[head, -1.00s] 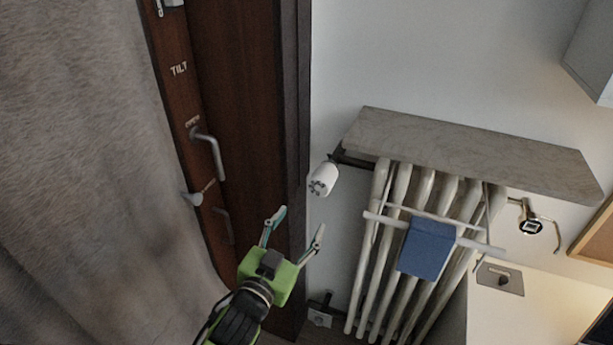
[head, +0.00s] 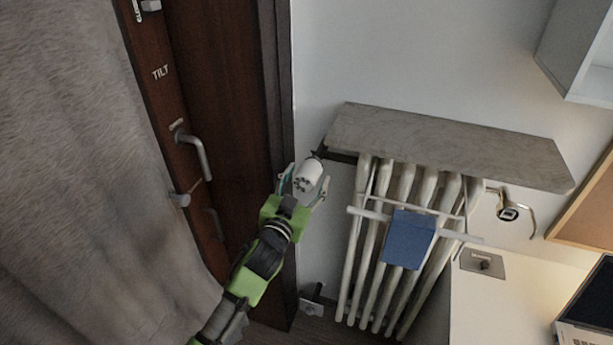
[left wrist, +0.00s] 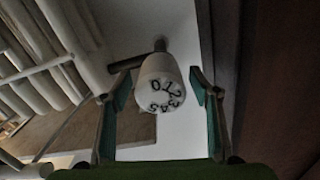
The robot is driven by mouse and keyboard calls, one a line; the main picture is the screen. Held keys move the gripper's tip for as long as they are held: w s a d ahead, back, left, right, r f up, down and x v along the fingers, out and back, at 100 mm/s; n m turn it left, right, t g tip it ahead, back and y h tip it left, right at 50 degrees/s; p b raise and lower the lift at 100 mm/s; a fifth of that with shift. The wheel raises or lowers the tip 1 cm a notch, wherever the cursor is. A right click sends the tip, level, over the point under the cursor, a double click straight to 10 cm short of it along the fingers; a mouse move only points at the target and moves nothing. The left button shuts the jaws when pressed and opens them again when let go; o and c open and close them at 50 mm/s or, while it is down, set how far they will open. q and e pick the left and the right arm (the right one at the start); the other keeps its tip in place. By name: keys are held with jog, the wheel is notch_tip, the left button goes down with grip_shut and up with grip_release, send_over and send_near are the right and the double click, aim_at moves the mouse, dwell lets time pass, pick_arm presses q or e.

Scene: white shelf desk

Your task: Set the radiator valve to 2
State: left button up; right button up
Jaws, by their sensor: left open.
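The white radiator valve (head: 309,174) sits at the upper left end of the radiator (head: 397,230), by the wall. In the left wrist view the valve (left wrist: 160,82) shows dark digits from 0 to 5 around its end face; I cannot tell which one is set. My left gripper (head: 305,187) is open, with one finger on each side of the valve. In the left wrist view my left gripper's fingers (left wrist: 157,98) stand apart, with visible gaps to the valve on both sides. My right gripper is not in view.
A stone shelf (head: 450,150) covers the radiator top. A blue cloth (head: 409,240) hangs on a white rail in front of it. A dark wooden door with a handle (head: 195,150) and a grey curtain (head: 80,200) are at the left. A desk with a laptop (head: 588,310) is at the right.

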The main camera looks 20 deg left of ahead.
pick_arm(q)
jog(key=shift+w, duration=0.1)
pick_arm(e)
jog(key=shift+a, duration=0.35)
pick_arm(q)
jog(key=c, duration=1.1)
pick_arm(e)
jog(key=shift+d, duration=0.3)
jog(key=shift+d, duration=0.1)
